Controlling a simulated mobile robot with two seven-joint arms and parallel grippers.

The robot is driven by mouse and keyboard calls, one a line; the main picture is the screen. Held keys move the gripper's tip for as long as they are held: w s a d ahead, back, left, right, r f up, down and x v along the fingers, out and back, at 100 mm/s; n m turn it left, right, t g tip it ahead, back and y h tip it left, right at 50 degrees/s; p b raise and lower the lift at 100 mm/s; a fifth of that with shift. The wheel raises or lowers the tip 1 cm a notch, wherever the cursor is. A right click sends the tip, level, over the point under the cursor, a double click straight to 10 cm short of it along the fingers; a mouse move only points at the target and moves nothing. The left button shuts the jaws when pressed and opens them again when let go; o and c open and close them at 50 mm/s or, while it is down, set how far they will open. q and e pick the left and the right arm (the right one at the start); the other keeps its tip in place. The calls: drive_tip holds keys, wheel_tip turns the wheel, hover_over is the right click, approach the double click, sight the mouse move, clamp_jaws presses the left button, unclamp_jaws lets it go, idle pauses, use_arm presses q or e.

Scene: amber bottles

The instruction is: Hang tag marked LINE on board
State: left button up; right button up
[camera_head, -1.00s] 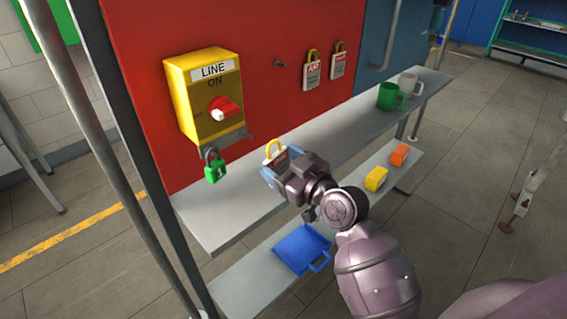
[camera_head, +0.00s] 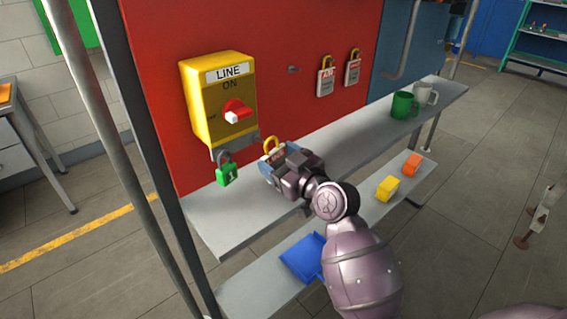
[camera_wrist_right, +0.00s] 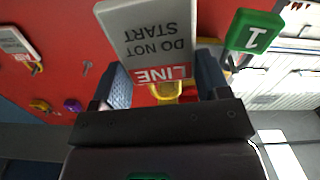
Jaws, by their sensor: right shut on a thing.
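The tag marked LINE (camera_wrist_right: 150,35) is a grey-white plate with a red band and a yellow loop (camera_head: 271,144). My right gripper (camera_head: 275,166) is shut on it, above the upper shelf and just right of the green padlock. In the right wrist view the tag reads upside down, "DO NOT START", between the two fingers (camera_wrist_right: 165,80). The red board (camera_head: 275,35) stands behind, with an empty-looking peg (camera_head: 293,69). Two other tags (camera_head: 326,82) (camera_head: 352,72) hang to the peg's right. My left gripper is not in view.
A yellow switch box (camera_head: 205,110) labelled LINE, with a red knob, is on the board's left. The green padlock (camera_head: 227,174) hangs below it. Green (camera_head: 403,106) and grey (camera_head: 425,94) mugs stand on the upper shelf (camera_head: 345,145). Blue, yellow and orange items lie on the lower shelf.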

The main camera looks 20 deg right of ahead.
drive_tip(key=shift+f+b+x, duration=0.2)
drive_tip(key=shift+b+x, duration=0.25)
drive_tip(key=shift+x, duration=1)
drive_tip(key=shift+w+a+f, duration=0.15)
drive_tip(key=shift+w+f, duration=0.2)
drive_tip(key=shift+w, duration=0.2)
drive_tip(key=shift+w+f, duration=0.1)
drive_tip(key=o, duration=0.8)
drive_tip(key=shift+o, duration=1)
